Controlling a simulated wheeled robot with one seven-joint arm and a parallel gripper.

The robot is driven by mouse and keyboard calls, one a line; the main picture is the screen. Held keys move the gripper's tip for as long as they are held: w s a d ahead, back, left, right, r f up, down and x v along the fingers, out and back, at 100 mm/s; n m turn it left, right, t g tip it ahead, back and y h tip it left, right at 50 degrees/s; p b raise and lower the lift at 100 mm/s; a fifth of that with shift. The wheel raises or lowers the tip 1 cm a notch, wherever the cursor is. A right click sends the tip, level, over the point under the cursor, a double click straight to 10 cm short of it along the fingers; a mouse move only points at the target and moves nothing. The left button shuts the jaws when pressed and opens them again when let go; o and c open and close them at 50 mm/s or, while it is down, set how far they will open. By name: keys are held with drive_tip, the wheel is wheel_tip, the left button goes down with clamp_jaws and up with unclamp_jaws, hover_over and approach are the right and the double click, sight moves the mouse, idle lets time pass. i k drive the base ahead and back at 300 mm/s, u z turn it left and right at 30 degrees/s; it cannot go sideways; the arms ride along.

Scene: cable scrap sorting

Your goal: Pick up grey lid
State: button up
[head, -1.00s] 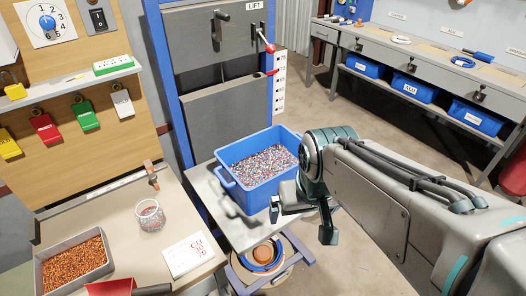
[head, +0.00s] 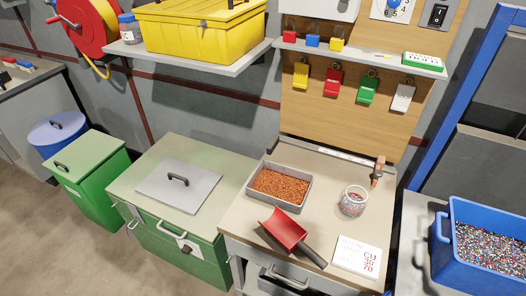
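The grey lid (head: 179,186) is a flat, square plate with a dark handle (head: 178,181) in its middle. It lies flat on the pale green top of a green cabinet (head: 172,243), left of the workbench, in the head view. Nothing rests on it. My gripper is not in the current head view, so I cannot see whether it is open or shut.
The workbench (head: 233,228) holds a grey tray of copper granules (head: 249,185), a red scoop (head: 285,229), a glass jar (head: 353,203) and a white card (head: 357,256). A shelf (head: 198,62) with a yellow box (head: 197,30) overhangs behind. Green (head: 92,167) and blue (head: 57,133) bins stand left.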

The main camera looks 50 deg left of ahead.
sight(184, 186)
drive_tip(key=u, duration=2.95)
drive_tip(key=k, duration=0.45)
drive_tip(key=u, duration=1.05)
drive_tip(key=k, duration=0.9)
drive_tip(key=u, duration=0.55)
drive_tip(key=i, duration=1.2)
drive_tip(key=z, duration=0.4)
drive_tip(key=i, duration=1.6)
drive_tip(key=z, duration=0.95)
drive_tip(key=i, duration=1.25)
drive_tip(key=z, duration=0.95)
